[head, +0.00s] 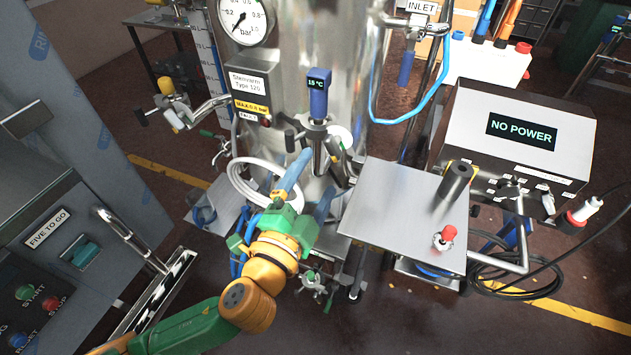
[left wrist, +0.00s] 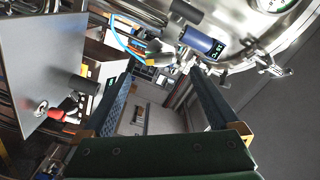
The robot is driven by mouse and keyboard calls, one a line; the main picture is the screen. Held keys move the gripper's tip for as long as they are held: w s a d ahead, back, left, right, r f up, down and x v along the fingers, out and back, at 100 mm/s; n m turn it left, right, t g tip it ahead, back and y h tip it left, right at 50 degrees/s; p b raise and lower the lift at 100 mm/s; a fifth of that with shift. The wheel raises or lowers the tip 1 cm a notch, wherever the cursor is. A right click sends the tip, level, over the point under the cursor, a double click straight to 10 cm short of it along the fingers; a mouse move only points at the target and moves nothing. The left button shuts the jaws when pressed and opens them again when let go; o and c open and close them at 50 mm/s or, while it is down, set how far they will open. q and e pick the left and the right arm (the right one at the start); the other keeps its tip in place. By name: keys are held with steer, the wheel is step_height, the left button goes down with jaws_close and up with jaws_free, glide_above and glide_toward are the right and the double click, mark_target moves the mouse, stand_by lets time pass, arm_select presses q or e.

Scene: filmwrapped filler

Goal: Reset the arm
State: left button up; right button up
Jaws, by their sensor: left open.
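My left arm comes in from the lower left of the head view, with green and orange links. In the left wrist view the two dark blue fingers of the left gripper (left wrist: 160,78) stand wide apart. Nothing is held between them, and open floor shows beyond. The head view does not show clearly whether the fingers touch the tank or the white hose (head: 249,186) beside them. My right gripper is in neither view.
A steel side table (head: 385,205) with a black cylinder (head: 455,181) and a red-topped part (head: 444,236) stands right of the gripper. A "NO POWER" box (head: 463,120) is behind it. A control cabinet (head: 60,235) stands at left. Cables (head: 520,283) lie on the floor at right.

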arm_select(q)
steer(key=shift+w+f, duration=0.1)
stand_by(0.3)
steer(key=w+a+f+n+g+y+b, duration=0.1)
steer(key=a+f+n+g+y, duration=0.15)
steer(key=f, duration=1.05)
steer(key=a+f+n+g+y+b, duration=0.15)
steer(key=a+f+g, duration=0.25)
steer(key=f, duration=0.9)
steer(key=s+a+f+n+g+y, duration=0.1)
steer(key=s+a+f+n+g, duration=0.2)
steer(key=f, duration=0.4)
steer(key=s+a+f+g, duration=0.1)
steer(key=s+a+f, duration=0.2)
steer(key=s+f, duration=0.3)
steer(key=s+a+f+n+g, duration=0.1)
steer(key=s+f, duration=0.3)
steer(key=s, duration=0.4)
steer(key=s+a+f+n+g, duration=0.1)
steer(key=s+f+n+g, duration=0.1)
steer(key=s+f, duration=0.3)
steer(key=s+a+f+n+g, duration=0.1)
steer(key=s+f+n+g, duration=0.1)
steer(key=s, duration=0.9)
step_height(320, 180, down, 2)
steer(key=shift+s+a+f+n+g+y, duration=0.25)
steer(key=shift+s+n+g+y, duration=0.1)
steer(key=shift+n, duration=0.25)
